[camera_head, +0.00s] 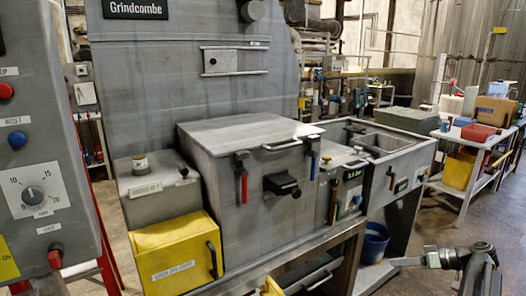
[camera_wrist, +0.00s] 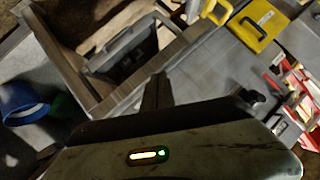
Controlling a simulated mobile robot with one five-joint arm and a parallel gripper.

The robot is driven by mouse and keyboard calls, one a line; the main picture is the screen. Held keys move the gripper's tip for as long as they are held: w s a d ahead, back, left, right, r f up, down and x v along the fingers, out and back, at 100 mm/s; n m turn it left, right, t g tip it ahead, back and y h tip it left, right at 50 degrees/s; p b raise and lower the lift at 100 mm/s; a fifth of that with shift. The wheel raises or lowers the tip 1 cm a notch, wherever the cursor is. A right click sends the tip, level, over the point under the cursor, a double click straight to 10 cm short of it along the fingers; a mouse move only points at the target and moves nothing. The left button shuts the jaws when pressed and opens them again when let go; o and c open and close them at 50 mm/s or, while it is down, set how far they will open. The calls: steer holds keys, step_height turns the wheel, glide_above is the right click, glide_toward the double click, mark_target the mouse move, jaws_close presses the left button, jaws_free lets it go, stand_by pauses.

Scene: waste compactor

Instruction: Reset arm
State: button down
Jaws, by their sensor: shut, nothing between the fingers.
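My arm (camera_head: 462,257) shows at the lower right of the head view, low and stretched toward the left. My gripper (camera_head: 398,262) is at its left end, shut and empty, in front of the blue bucket and clear of the machine. In the wrist view a dark housing with a small lit strip fills the bottom, with a narrow dark part standing up from its middle; I cannot tell whether this part is the fingers.
The grey compactor (camera_head: 250,190) on its bench fills the middle, with a yellow box (camera_head: 178,255) at its left. A control panel (camera_head: 38,150) stands at far left. The blue bucket (camera_head: 375,240) is below the bench. A side table (camera_head: 470,135) with bins is at right; floor beside it is clear.

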steer(key=w+a+r+n+g+p, duration=0.1)
steer(key=w+a+n+g+p, duration=0.15)
steer(key=a, duration=1.05)
steer(key=w+a+r+n+g+p, duration=0.1)
steer(key=w+a+n+g+p, duration=0.15)
steer(key=a, duration=1.15)
steer(key=s+a+f+m+g+h+p, duration=0.1)
steer(key=s+a+g+h+p, duration=0.2)
steer(key=a, duration=0.4)
steer(key=s+a+f+m+h+p, duration=0.1)
steer(key=s+a+h+p, duration=0.1)
steer(key=s+a, duration=0.45)
steer(key=s+d+f+m+h, duration=0.1)
steer(key=d+f+m+h, duration=0.1)
steer(key=d+m+h, duration=0.3)
steer(key=shift+s+d+f+m+t, duration=0.2)
steer(key=shift+d+m+t, duration=0.1)
steer(key=shift+d+m, duration=0.35)
